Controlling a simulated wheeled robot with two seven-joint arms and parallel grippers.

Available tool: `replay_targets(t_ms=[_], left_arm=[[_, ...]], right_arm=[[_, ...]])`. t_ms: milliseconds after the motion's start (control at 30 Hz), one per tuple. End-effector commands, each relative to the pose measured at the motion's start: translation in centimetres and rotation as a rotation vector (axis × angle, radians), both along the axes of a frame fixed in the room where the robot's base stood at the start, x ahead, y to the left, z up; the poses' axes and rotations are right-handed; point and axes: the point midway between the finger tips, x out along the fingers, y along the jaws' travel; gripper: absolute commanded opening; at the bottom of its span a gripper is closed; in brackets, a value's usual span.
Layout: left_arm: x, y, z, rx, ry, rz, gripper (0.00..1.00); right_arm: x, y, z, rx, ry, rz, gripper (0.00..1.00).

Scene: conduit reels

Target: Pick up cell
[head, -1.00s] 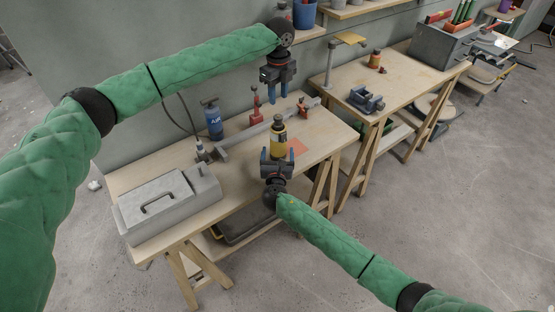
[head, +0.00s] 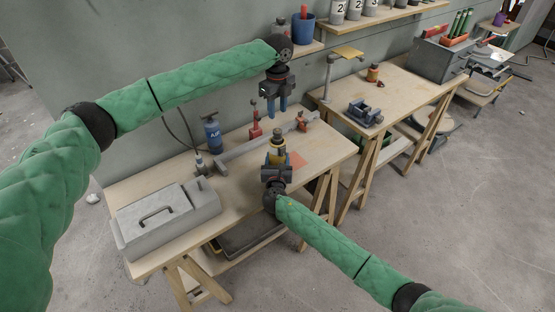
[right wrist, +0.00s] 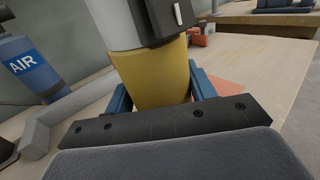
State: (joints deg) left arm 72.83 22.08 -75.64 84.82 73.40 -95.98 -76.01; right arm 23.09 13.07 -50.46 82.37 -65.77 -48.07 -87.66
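The cell, a yellow cylinder with a grey and black top (head: 277,140), stands upright on the near bench. It also shows large in the right wrist view (right wrist: 160,77). My right gripper (head: 277,163) is at the cell, with a blue finger on each side of its yellow body; the fingers look open around it, and firm contact cannot be made out. The cell's lower part is hidden behind the gripper. My left gripper (head: 273,104) points down, open and empty, in the air above and behind the cell.
A grey toolbox (head: 165,222) stands at the bench's left end. A second bench (head: 395,88) holds a vise (head: 363,112).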

Motion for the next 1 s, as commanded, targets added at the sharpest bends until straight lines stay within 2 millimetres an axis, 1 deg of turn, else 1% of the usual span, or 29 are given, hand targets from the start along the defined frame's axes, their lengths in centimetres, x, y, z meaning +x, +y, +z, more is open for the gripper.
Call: replay_targets(t_ms=[233,333,367,500,600,667,767,1000], left_arm=[[0.0,0.0,0.0,0.0,0.0,0.0,0.36],[-0.1,0.0,-0.2,0.0,0.003,0.0,0.56],[-0.2,0.0,-0.4,0.0,0.006,0.0,0.58],[-0.9,0.1,-2.3,-0.004,0.031,0.003,0.58],[-1.2,0.2,-3.0,-0.031,0.049,0.014,0.58],[-1.2,0.3,-3.2,-0.054,0.057,0.024,0.58],[-1.0,0.6,-2.8,-0.097,0.065,0.057,0.58],[0.4,2.0,0.4,-0.154,0.061,0.292,0.58]], right_arm=[[0.0,0.0,0.0,0.0,0.0,0.0,0.23],[0.0,0.0,0.0,0.0,0.0,0.0,0.23],[0.0,0.0,0.0,0.0,0.0,0.0,0.23],[0.0,0.0,0.0,0.0,0.0,0.0,0.23],[0.0,0.0,0.0,0.0,0.0,0.0,0.23],[0.0,0.0,0.0,0.0,0.0,0.0,0.23],[0.0,0.0,0.0,0.0,0.0,0.0,0.23],[0.0,0.0,0.0,0.0,0.0,0.0,0.23]])
